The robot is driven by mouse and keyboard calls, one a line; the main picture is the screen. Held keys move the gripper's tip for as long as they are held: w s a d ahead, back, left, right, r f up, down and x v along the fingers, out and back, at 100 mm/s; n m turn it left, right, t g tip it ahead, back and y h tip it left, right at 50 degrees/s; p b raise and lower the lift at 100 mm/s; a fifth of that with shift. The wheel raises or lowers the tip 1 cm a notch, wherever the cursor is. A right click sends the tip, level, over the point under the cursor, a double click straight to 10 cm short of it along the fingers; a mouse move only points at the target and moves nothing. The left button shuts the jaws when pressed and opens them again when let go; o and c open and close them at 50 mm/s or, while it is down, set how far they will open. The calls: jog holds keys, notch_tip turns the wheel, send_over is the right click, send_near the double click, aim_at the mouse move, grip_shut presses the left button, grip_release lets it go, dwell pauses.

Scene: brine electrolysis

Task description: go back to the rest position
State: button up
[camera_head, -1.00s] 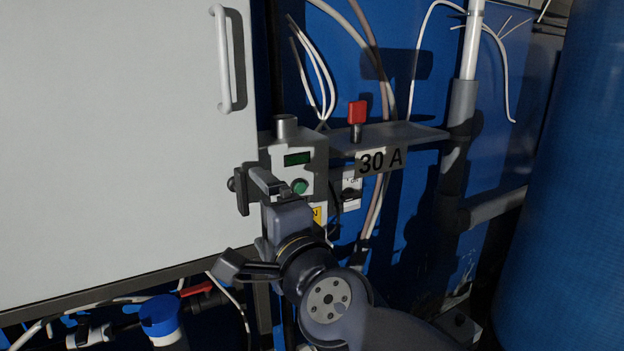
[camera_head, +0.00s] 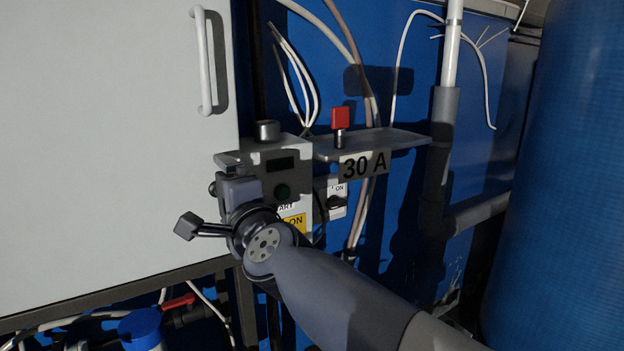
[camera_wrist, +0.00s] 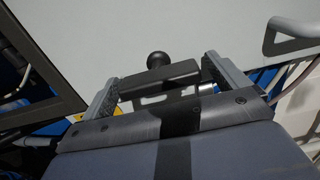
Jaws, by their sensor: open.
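My gripper (camera_head: 228,172) is in front of the left side of a grey control box, near the lower right corner of the pale cabinet. Its fingers are partly hidden by my wrist in the head view. In the wrist view my gripper (camera_wrist: 163,88) has its two fingers wide apart. A black bar with a round knob (camera_wrist: 157,60) shows between or beyond them; I cannot tell whether it touches either finger. My arm reaches in from the lower right.
The control box (camera_head: 283,165) has a dark display and button. Beside it, a "30 A" shelf (camera_head: 400,140) carries a red-handled switch (camera_head: 340,119). The pale cabinet (camera_head: 95,140) fills the left. A grey pipe (camera_head: 440,150) and large blue tank (camera_head: 560,180) stand right.

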jog(key=p+v, duration=0.3)
jog(key=v, duration=0.8)
jog(key=b+x, duration=0.3)
jog(key=x, duration=0.8)
jog(key=shift+w+a, duration=0.1)
jog(key=shift+w, duration=0.05)
jog(key=n+p, duration=0.1)
jog(key=n, duration=0.3)
jog(key=shift+r, duration=0.2)
jog(key=n+p, duration=0.1)
jog(key=n, duration=0.4)
jog(key=shift+s+r+p, duration=0.1)
jog(key=shift+s+p, duration=0.1)
jog(key=shift+p, duration=0.15)
jog(key=n+p, duration=0.3)
jog(key=n, duration=0.3)
jog(key=shift+a+r, duration=0.1)
jog(key=shift+r, duration=0.05)
jog(key=shift+n+p, duration=0.45)
jog(key=shift+n, duration=0.45)
jog(key=shift+s+f+n+p, duration=0.1)
jog(key=shift+f+n+p, duration=0.15)
jog(key=shift+n, duration=0.45)
